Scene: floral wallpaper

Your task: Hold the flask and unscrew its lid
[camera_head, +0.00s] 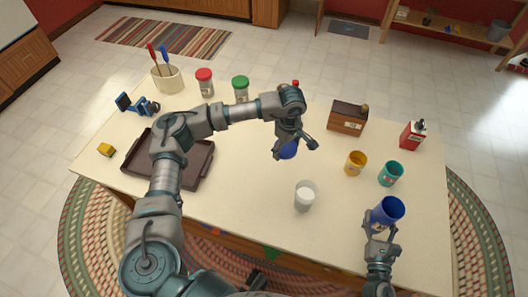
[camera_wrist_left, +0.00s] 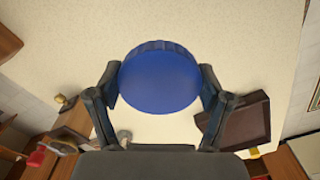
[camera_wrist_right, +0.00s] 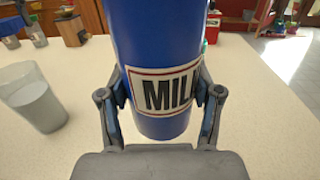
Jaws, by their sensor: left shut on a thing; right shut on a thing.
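The flask (camera_head: 387,210) is a blue cylinder at the right front of the table, with no lid on its top in the head view. My right gripper (camera_head: 380,232) is shut around it. In the right wrist view the flask (camera_wrist_right: 160,50) stands between the fingers and bears a label with "MIL" readable. The blue round lid (camera_head: 289,149) is in my left gripper (camera_head: 293,145) above the middle of the table, apart from the flask. In the left wrist view the lid (camera_wrist_left: 160,80) fills the space between both fingers.
A glass of white liquid (camera_head: 305,196) stands between the grippers. An orange cup (camera_head: 355,163) and a teal cup (camera_head: 391,173) stand behind the flask. A wooden box (camera_head: 347,117) and red tin (camera_head: 412,135) are farther back. A brown tray (camera_head: 194,175) lies at left.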

